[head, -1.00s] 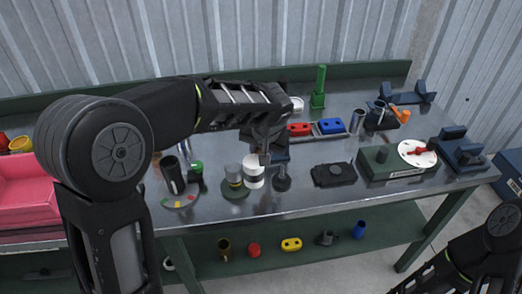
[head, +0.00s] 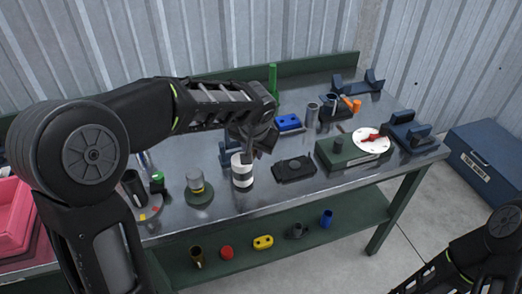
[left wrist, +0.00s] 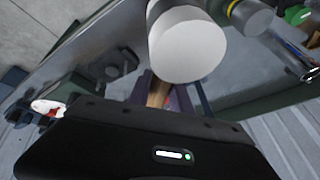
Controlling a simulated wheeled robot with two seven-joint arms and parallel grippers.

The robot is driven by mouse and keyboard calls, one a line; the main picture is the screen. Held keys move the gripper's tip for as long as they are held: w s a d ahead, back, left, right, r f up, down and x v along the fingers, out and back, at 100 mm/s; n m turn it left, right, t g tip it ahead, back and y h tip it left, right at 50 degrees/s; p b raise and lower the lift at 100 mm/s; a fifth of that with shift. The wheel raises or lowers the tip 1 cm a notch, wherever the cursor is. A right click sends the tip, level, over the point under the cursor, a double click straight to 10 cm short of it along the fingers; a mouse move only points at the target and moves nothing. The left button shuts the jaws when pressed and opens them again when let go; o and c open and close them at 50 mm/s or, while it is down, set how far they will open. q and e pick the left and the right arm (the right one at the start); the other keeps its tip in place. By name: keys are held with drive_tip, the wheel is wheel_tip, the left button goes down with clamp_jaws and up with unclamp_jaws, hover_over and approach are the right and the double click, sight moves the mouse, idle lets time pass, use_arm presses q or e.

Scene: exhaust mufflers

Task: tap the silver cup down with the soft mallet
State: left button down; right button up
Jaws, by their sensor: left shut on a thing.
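My left gripper (head: 252,146) is shut on the handle of the soft mallet, whose head (head: 242,171) is white with a dark middle band. In the left wrist view the white mallet face (left wrist: 188,48) is large, with the wooden handle between the fingers (left wrist: 168,92). The silver cup (head: 195,178) stands upright on a round green base (head: 201,201), with a yellow band below it. The mallet head is to the right of the cup, apart from it. The cup (left wrist: 254,16) also shows beyond the mallet in the left wrist view. My right gripper is out of view.
A black block (head: 294,169) and a green box with a white dial (head: 370,141) stand to the right on the metal bench. A dark tube (head: 133,187) stands left of the cup. A pink bin (head: 12,215) is at the far left. Several small parts lie on the lower shelf.

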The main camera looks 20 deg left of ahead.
use_arm(q)
drive_tip(key=s+a+r+m+h+b, duration=0.1)
drive_tip(key=s+a+r+m+h, duration=0.2)
drive_tip(key=a+r+m, duration=0.3)
drive_tip(key=shift+a+m+h+b, duration=0.3)
drive_tip(key=shift+a+m+h, duration=0.3)
drive_tip(key=shift+a+m, duration=1.2)
drive_tip(key=shift+d, duration=0.2)
drive_tip(key=shift+w+f+b, duration=0.1)
drive_tip(key=shift+f+b, duration=2.1)
drive_tip(key=shift+f, duration=0.05)
